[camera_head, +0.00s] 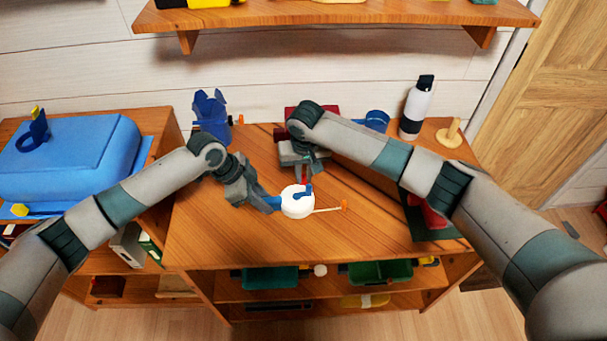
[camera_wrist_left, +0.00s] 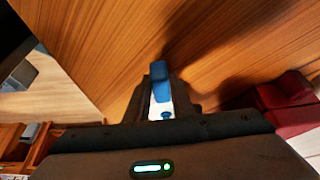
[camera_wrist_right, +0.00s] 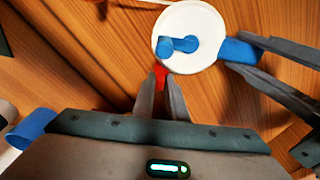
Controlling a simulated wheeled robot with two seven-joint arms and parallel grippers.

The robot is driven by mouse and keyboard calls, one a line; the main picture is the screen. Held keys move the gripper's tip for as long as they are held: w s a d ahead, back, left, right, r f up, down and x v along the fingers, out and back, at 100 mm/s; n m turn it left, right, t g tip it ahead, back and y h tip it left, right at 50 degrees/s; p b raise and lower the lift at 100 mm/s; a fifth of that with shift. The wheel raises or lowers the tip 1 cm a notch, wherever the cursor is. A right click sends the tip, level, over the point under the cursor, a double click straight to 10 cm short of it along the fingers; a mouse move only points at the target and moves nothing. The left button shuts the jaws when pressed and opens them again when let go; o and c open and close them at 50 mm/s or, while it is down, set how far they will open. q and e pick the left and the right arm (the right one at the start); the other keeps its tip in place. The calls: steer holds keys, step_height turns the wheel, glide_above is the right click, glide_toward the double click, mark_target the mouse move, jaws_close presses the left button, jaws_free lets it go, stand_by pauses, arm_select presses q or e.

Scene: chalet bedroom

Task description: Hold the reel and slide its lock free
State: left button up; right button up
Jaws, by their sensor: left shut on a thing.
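The reel (camera_head: 297,207) is a white disc with a blue crank on its face and a blue grip at its side. It is over the middle of the table. My left gripper (camera_head: 272,203) is shut on the blue grip (camera_wrist_right: 238,50). A small red lock (camera_wrist_right: 160,76) shows at the reel's rim in the right wrist view. My right gripper (camera_wrist_right: 161,84) has its fingertips on either side of this lock; whether they press on it is unclear. In the left wrist view, blue and white parts (camera_wrist_left: 160,85) of the reel show past my left fingers.
A pale line with an orange tip (camera_head: 344,206) runs right from the reel. A white bottle (camera_head: 415,106), a wooden peg stand (camera_head: 450,134), a blue holder (camera_head: 211,113) and a dark red box (camera_head: 325,115) stand at the back. The table's front (camera_head: 240,250) is clear.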

jaws_close()
steer(key=shift+a, duration=0.1)
steer(key=shift+s+a, duration=0.1)
steer(key=shift+a, duration=0.85)
steer(key=o, duration=0.6)
jaws_free()
steer(key=shift+s+d+r, duration=0.1)
steer(key=shift+s+r, duration=0.15)
steer(key=shift+r, duration=1.25)
steer(key=shift+s+r, duration=0.2)
steer(key=shift+r, duration=1.3)
